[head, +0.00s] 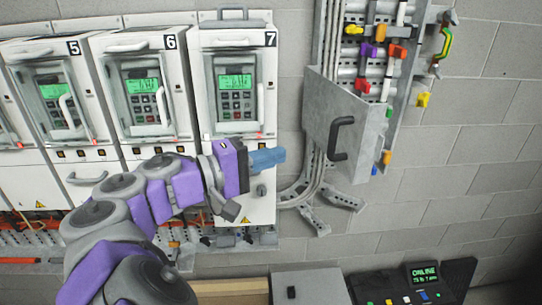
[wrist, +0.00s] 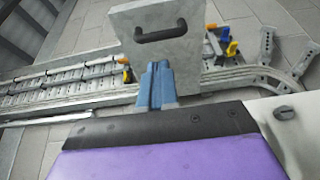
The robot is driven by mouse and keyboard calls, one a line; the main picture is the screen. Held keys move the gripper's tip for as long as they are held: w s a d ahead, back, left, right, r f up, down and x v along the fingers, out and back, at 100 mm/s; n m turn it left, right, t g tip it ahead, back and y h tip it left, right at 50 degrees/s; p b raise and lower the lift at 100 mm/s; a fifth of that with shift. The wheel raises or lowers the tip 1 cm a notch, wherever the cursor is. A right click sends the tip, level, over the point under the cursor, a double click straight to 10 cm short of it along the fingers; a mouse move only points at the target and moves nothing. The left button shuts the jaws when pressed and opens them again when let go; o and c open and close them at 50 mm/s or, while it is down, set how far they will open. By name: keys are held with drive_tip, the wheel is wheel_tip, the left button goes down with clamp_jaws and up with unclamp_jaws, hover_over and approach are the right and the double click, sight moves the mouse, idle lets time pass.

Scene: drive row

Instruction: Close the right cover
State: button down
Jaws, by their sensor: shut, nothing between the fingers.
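The right cover (head: 345,118) is a grey metal panel with a black handle (head: 338,139), on the wall right of cabinet 7. It stands away from the cable tray (head: 385,75), leaving coloured clips and cables exposed above and to its right. My gripper (head: 277,157) has blue fingers shut with nothing between them. It is in front of cabinet 7, left of the cover and apart from the handle. In the wrist view the fingertips (wrist: 155,66) overlap the edge of the cover (wrist: 190,55), below its handle (wrist: 161,31); I cannot tell whether they touch.
Cabinet 7 (head: 219,60) and cabinet 6 (head: 120,50) have lit green screens and handles. Grey conduits (head: 303,190) bend between cabinet 7 and the cover. A console marked ONLINE (head: 423,277) and a grey box (head: 310,286) stand below. The wall at right is bare.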

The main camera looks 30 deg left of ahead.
drive_tip(key=x, duration=1)
drive_tip(key=shift+w+d+p, duration=0.2)
drive_tip(key=shift+d+p, duration=0.05)
drive_tip(key=shift+p, duration=0.15)
drive_tip(key=shift+f, duration=0.1)
